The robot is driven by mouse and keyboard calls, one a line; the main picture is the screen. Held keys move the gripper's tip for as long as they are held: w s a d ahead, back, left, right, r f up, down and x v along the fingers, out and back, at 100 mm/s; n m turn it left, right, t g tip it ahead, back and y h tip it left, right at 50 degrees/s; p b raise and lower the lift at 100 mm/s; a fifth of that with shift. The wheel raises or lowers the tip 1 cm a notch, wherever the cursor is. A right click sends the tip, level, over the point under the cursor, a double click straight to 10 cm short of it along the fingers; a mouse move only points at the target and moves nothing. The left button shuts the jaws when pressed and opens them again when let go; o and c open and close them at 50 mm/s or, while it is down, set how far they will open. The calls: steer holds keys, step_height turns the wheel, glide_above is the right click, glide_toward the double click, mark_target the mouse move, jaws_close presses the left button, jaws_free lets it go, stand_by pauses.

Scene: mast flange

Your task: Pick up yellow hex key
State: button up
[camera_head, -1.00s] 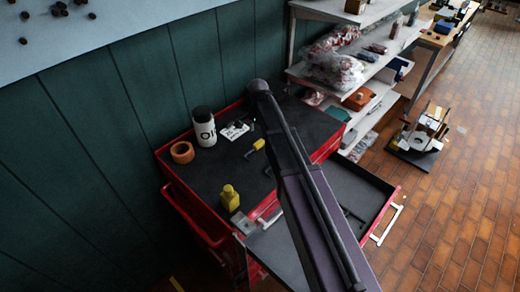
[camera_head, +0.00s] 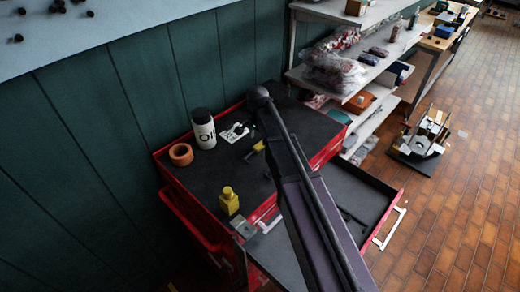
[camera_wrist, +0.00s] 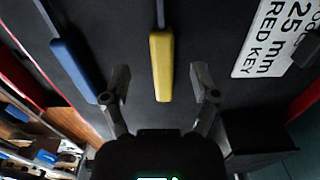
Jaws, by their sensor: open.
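The yellow hex key shows its yellow handle (camera_wrist: 161,68) in the middle of the wrist view, with a grey shaft running to the top edge. It lies on the dark cart top. My gripper (camera_wrist: 160,77) is open, with one finger on each side of the handle's near end and visible gaps on both sides. Nothing is held. Whether the fingertips are down at handle height, I cannot tell. In the head view the yellow handle (camera_head: 259,146) shows beside my arm, which hides the gripper.
A blue-handled key (camera_wrist: 76,68) lies left of the yellow one. A white card reading "25 mm RED KEY" (camera_wrist: 275,38) is at right. A drawer (camera_head: 355,195) is open.

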mark_target(258, 145)
steer(key=shift+w+f+b, duration=0.15)
steer(key=shift+f+b, duration=1.8)
steer(key=shift+f, duration=0.25)
jaws_close()
